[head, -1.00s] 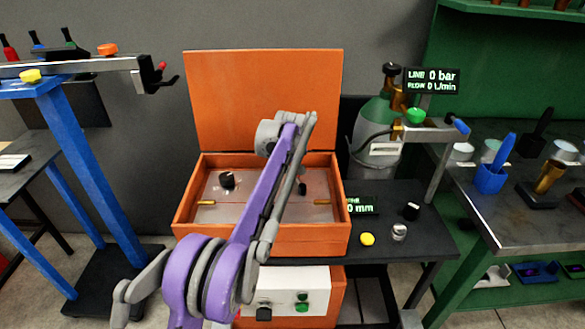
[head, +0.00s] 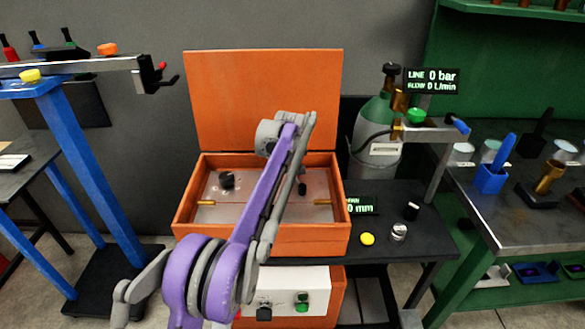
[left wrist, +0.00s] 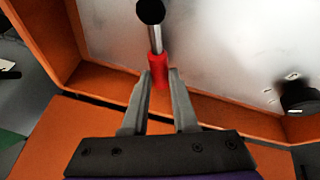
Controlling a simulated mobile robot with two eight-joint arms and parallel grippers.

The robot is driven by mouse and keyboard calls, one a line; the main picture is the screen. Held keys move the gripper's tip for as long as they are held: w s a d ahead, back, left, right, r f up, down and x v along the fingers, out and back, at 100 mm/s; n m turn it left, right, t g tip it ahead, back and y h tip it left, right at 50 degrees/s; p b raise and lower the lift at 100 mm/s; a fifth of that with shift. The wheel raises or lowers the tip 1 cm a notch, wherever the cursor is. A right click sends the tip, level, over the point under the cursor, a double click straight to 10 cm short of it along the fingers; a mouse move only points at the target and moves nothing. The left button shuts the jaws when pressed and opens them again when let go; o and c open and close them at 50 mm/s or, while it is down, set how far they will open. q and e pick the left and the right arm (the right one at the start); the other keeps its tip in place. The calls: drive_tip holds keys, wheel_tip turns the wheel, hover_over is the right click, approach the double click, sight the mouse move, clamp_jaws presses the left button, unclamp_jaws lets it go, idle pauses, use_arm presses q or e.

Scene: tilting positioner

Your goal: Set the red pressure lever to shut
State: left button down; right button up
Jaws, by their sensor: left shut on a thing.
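The red pressure lever (left wrist: 158,72) shows in the left wrist view as a red sleeve on a short metal rod with a black round part at its far end. My left gripper (left wrist: 159,76) is shut on the red sleeve, one grey finger on each side. In the head view the lever and the fingertips are hidden behind my purple and grey left arm. The arm reaches over the open orange box (head: 300,240). My right gripper is in neither view.
The box's raised lid (head: 262,95) stands behind it. Inside lie a black knob (head: 227,180) and brass pieces (head: 322,202). A gas cylinder (head: 378,112) with a display (head: 432,80) reading 0 bar stands to the right. A blue stand (head: 85,180) is left.

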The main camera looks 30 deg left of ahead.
use_arm(q)
drive_tip(key=shift+s, duration=0.1)
idle(0.3)
drive_tip(key=shift+s+a+r+n+g+y+p, duration=0.1)
drive_tip(key=shift+s+a+n+g+y+p, duration=0.15)
drive_tip(key=shift+n, duration=0.35)
drive_tip(key=shift+s+a+n+g+y+p, duration=0.1)
drive_tip(key=shift+s+n+y+p, duration=0.2)
drive_tip(key=shift+n, duration=0.3)
drive_tip(key=s+n, duration=0.1)
drive_tip(key=n+g+p, duration=0.1)
drive_tip(key=n, duration=0.1)
drive_tip(key=s+n+y, duration=0.1)
drive_tip(key=shift+s+a+p, duration=0.3)
drive_tip(key=shift+s+p, duration=0.05)
drive_tip(key=shift+p, duration=0.05)
drive_tip(key=s+n+g, duration=0.1)
drive_tip(key=n, duration=0.1)
drive_tip(key=s+n+p, duration=0.1)
drive_tip(key=n, duration=0.1)
drive_tip(key=shift+d+g+y, duration=0.15)
drive_tip(key=shift+g+y, duration=0.2)
drive_tip(key=shift+s+d+n+g+p, duration=0.25)
drive_tip(key=shift+s+n+g+p, duration=0.25)
drive_tip(key=shift+n, duration=0.4)
drive_tip(key=shift+s+d+n+g+p, duration=0.35)
drive_tip(key=shift+s+n, duration=0.2)
drive_tip(key=shift+n, duration=0.35)
drive_tip(key=shift+a, duration=0.1)
